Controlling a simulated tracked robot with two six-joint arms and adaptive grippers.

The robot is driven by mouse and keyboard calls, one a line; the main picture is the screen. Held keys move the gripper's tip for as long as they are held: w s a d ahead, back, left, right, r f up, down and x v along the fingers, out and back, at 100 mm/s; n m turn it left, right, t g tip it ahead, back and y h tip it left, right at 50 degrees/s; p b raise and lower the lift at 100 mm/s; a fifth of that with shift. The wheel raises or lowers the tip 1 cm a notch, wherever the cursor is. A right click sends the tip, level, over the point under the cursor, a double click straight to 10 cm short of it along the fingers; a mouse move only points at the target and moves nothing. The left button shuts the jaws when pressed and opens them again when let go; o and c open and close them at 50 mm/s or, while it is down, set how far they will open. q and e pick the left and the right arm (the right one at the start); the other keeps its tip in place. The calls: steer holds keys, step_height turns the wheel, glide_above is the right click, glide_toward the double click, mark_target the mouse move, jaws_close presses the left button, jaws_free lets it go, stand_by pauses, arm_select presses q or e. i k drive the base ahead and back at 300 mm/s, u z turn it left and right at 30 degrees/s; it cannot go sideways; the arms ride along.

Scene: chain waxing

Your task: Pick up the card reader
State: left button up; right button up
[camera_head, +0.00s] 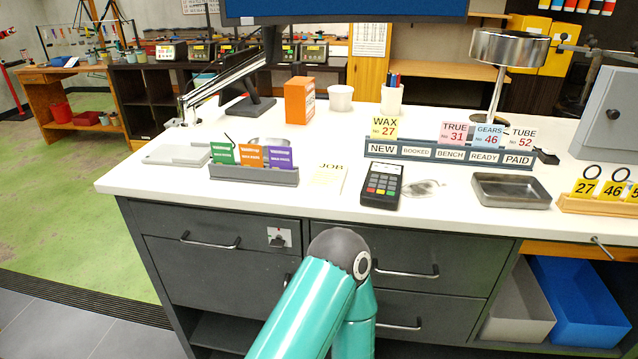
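The card reader (381,186) is a dark handheld terminal with a grey screen at its top and a keypad with coloured keys. It lies on the white counter (440,213) near the front edge, right of the paper marked JOB. Nothing touches it from above. A teal link of one of my arms rises from the bottom of the view, with its dark joint in front of the drawers, below the card reader. Neither of my grippers shows in the view.
A sign rack (450,153) stands behind the card reader. A clear packet (422,188) and a metal tray (511,190) lie to its right. A job slip (328,179) and a card holder (254,174) are to its left. An orange box (299,100) stands behind.

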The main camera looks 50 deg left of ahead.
mark_target(381, 189)
steer(key=z, duration=0.4)
steer(key=i, duration=0.2)
steer(key=u, duration=2.35)
